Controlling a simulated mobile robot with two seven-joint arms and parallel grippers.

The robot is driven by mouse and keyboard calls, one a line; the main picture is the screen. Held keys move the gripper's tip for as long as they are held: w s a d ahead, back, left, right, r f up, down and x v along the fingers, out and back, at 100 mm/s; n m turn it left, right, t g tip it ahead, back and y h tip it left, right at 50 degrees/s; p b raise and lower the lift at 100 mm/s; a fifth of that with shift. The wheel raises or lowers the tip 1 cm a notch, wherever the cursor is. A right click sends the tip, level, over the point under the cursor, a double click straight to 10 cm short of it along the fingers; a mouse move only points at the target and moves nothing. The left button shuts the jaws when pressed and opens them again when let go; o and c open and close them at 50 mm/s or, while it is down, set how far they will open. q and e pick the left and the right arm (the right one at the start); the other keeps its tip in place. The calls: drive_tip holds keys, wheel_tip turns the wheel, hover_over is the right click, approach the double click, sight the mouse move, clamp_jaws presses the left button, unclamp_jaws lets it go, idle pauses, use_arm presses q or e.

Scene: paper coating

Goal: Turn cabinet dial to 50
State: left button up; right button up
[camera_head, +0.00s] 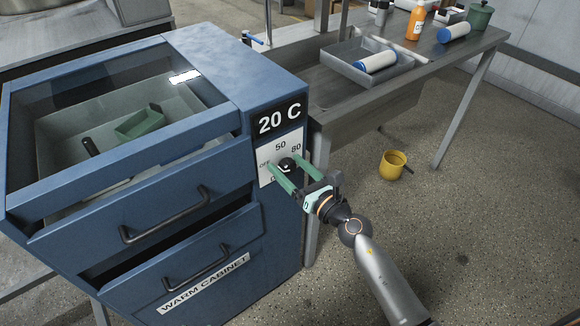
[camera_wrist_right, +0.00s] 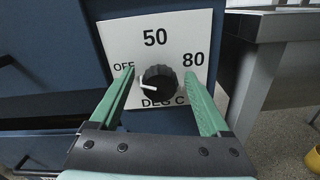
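The blue warm cabinet (camera_head: 285,75) stands at the left in the head view. Its white dial plate (camera_head: 290,137) reads OFF, 50 and 80, with DEG C below. The black dial (camera_wrist_right: 158,82) sits in the plate's lower middle, its white pointer mark turned left, near the OFF side. The display (camera_head: 280,119) above reads 20 C. My right gripper (camera_wrist_right: 159,74) is open, with its green fingers on either side of the dial. A gap shows between dial and fingers in the wrist view. My left gripper is not in view.
The cabinet's two drawers with dark handles (camera_head: 165,217) are left of the dial. A metal bench (camera_head: 440,62) with a tray, bottles and rolls stands at the right. A yellow mug (camera_head: 394,167) is on the floor, which is otherwise clear there.

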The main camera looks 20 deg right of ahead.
drive_tip(key=c, duration=0.5)
clamp_jaws()
